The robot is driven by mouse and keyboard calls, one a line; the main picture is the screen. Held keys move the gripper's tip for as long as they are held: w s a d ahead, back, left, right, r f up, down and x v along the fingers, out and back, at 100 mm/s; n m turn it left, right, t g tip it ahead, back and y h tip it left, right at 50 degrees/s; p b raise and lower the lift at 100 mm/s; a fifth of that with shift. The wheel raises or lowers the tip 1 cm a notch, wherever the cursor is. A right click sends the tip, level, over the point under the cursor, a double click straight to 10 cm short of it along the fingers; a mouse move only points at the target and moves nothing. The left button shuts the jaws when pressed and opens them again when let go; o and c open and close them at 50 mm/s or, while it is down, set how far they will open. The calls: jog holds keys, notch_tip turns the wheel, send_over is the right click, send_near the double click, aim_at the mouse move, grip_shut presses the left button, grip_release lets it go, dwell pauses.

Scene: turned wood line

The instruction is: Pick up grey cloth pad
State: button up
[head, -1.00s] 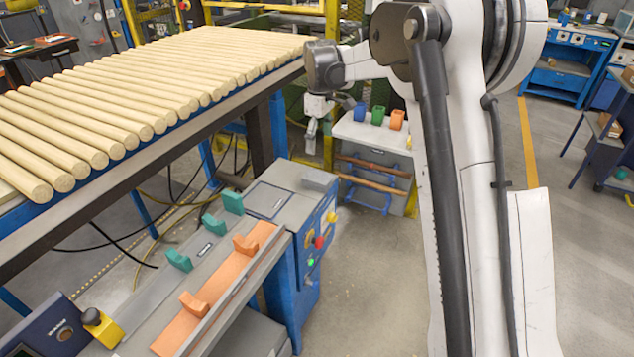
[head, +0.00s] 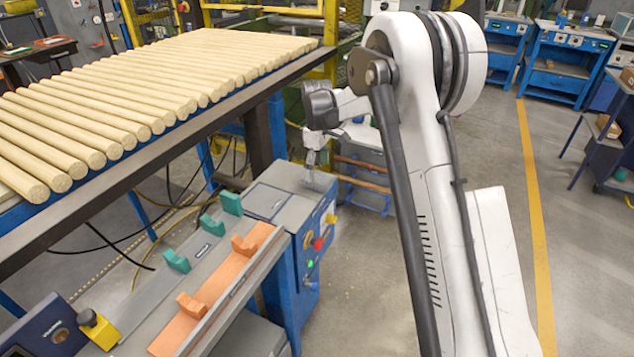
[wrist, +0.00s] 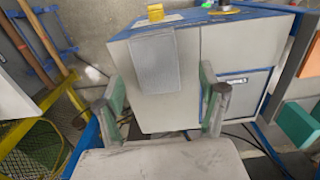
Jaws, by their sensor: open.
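The grey cloth pad (wrist: 155,64) lies flat on the grey top of the blue machine cabinet, near one edge. In the head view the pad (head: 320,181) is at the top's far right corner, partly behind my fingers. My gripper (wrist: 164,100) is open and empty, its two green-padded fingers spread apart. In the wrist view the pad shows beyond the fingertips, between their lines. In the head view my gripper (head: 310,172) hangs just over the pad; I cannot tell whether it touches.
Green and orange V-blocks (head: 231,203) stand along the machine bed. Yellow and red buttons (head: 319,243) are on the cabinet's right side. A rack of wooden rods (head: 150,95) stands to the left. The floor right of the cabinet is clear.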

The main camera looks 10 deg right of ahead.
aim_at(317, 177)
jog(key=f, duration=0.4)
jog(key=shift+w+f, duration=0.3)
jog(key=shift+f, duration=0.1)
jog(key=c, duration=1.3)
jog(key=shift+c, duration=0.3)
jog(key=shift+r, duration=0.1)
jog(key=shift+r, duration=0.5)
notch_tip(317, 177, up, 3)
jog(key=shift+f, duration=0.1)
jog(key=s+a+r, duration=0.6)
jog(key=a+r, duration=0.1)
jog(key=a, duration=0.3)
jog(key=shift+p, duration=0.3)
